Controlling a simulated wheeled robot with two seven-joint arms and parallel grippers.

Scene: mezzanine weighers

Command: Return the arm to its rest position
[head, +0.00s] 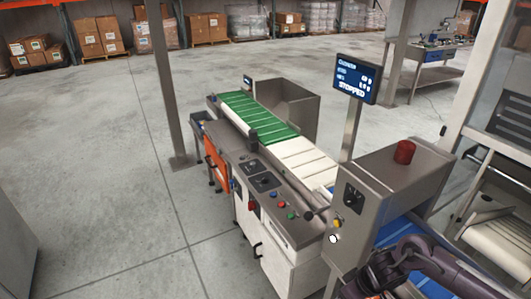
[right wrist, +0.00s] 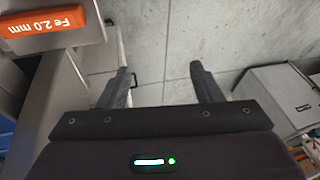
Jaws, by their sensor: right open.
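My right gripper (right wrist: 160,75) is open in the right wrist view. Its two dark fingers stand apart with only concrete floor behind the gap, and nothing is held. In the head view part of my dark arm (head: 425,260) reaches in at the bottom right, over the blue belt by the metal housing. The fingers of that arm cannot be made out there. My left gripper is not in view.
A weigher line with a green belt (head: 255,112) and grey metal housing (head: 395,180) with red beacon (head: 404,152) stands close by. Its screen (head: 357,79) reads STOPPED. An orange "Fe 2.0 mm" block (right wrist: 45,24) is near my right gripper. Open floor (head: 90,180) lies left.

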